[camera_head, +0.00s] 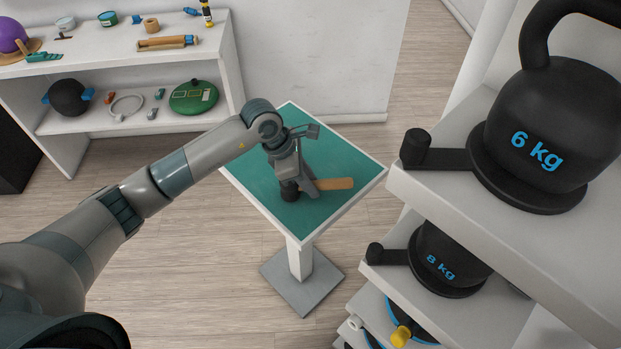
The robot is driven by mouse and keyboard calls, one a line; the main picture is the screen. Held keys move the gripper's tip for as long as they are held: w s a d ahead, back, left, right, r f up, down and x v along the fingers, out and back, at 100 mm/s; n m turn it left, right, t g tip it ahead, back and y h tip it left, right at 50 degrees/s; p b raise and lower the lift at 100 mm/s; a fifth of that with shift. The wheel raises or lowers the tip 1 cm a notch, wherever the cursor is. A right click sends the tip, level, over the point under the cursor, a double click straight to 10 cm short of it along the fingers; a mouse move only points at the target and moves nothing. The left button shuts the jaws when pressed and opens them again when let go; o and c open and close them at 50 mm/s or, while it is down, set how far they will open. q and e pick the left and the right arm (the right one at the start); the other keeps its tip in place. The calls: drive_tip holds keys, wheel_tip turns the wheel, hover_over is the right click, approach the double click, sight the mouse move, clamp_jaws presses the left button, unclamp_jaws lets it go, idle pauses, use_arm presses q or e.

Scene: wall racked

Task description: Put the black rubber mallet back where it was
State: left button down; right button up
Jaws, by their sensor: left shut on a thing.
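The black rubber mallet lies at the small square table with a green top (250,172). Its black head (289,191) shows just below my left gripper (306,186), and its tan wooden handle (335,184) points right. My left gripper is shut on the mallet, at or just above the table top; I cannot tell whether the mallet touches the surface. The gripper hides the part of the mallet between head and handle. My right gripper is not in view.
A white wall shelf (110,60) with tools and small items stands at the back left. At the right, a white rack (440,194) holds a 6 kg kettlebell (545,125) and an 8 kg kettlebell (445,262). Wooden floor (190,270) is clear around the table.

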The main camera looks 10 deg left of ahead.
use_arm(q)
drive_tip(key=shift+f, duration=0.1)
drive_tip(key=c, duration=1.5)
unclamp_jaws()
drive_tip(key=shift+a+r+b, duration=0.35)
drive_tip(key=shift+r+b, duration=0.3)
drive_tip(key=b+v, duration=0.4)
drive_tip(key=v, duration=0.5)
drive_tip(key=shift+r, duration=0.1)
drive_tip(key=shift+s+a+r+b, duration=0.15)
drive_tip(key=shift+a+r+b, duration=0.15)
drive_tip(key=shift+r, duration=0.3)
